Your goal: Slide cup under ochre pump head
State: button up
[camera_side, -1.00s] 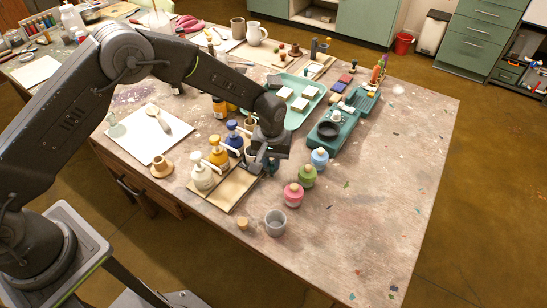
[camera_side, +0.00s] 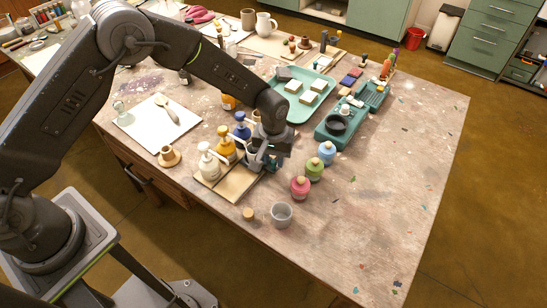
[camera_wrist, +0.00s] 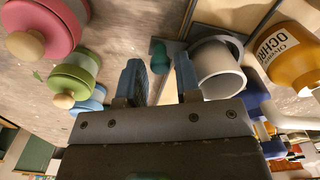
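A pale grey cup (camera_wrist: 217,70) stands on the pump tray in the wrist view, just right of my right finger. It seems to sit on a dark flat piece with a teal knob (camera_wrist: 158,54). I cannot tell whether the right finger touches the cup.
A cream pump bottle (camera_side: 208,162) and a blue one (camera_side: 242,127) flank the ochre. Pink (camera_side: 300,187), green (camera_side: 314,169) and blue (camera_side: 327,152) jars stand close to the right. Another grey cup (camera_side: 281,215) stands near the front edge.

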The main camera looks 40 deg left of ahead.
aim_at(269, 170)
notch_tip(269, 170, up, 14)
jog(key=shift+f, duration=0.25)
jog(key=shift+o, duration=1.4)
jog(key=shift+s+n, duration=0.1)
jog(key=shift+n, duration=0.3)
notch_tip(269, 170, down, 14)
jog(key=n, duration=0.7)
jog(key=shift+t, duration=0.4)
